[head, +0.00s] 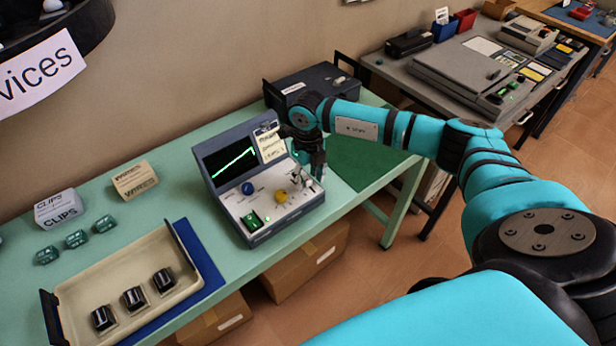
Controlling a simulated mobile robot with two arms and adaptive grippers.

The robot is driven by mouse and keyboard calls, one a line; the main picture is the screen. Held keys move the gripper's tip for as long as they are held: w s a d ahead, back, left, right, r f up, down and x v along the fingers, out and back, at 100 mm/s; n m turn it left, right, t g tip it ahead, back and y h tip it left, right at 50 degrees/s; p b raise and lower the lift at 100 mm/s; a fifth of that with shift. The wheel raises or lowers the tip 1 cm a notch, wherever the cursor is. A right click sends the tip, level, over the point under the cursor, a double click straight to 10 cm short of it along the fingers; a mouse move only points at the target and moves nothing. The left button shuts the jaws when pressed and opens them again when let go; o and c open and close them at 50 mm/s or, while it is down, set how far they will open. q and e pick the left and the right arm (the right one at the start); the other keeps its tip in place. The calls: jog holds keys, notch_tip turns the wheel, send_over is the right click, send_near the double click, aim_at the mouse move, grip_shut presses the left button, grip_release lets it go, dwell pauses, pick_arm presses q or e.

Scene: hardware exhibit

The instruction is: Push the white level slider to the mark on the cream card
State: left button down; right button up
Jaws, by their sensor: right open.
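The console (262,209) stands on the green table, with a dark screen (229,160) showing a rising green trace. The cream card (270,146) is at the upper right of the screen; its writing is too small to read and I cannot make out a mark. The white level slider is not clearly distinguishable; the right end of the panel is partly hidden by my gripper. My right gripper (314,172) is open, pointing down over that right end. I cannot tell whether it touches anything. My left gripper is out of view.
The panel also has a blue knob (248,188), a yellow knob (281,196) and a green switch (252,221). A dark case (290,84) stands behind my right gripper. A cream tray (75,297) with black knobs lies at left. A green mat (362,163) is bare on the right.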

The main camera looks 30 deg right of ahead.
aim_at(309, 180)
notch_tip(309, 180, up, 12)
jog(key=shift+f, duration=0.2)
jog(key=shift+s, duration=0.1)
dwell(0.4)
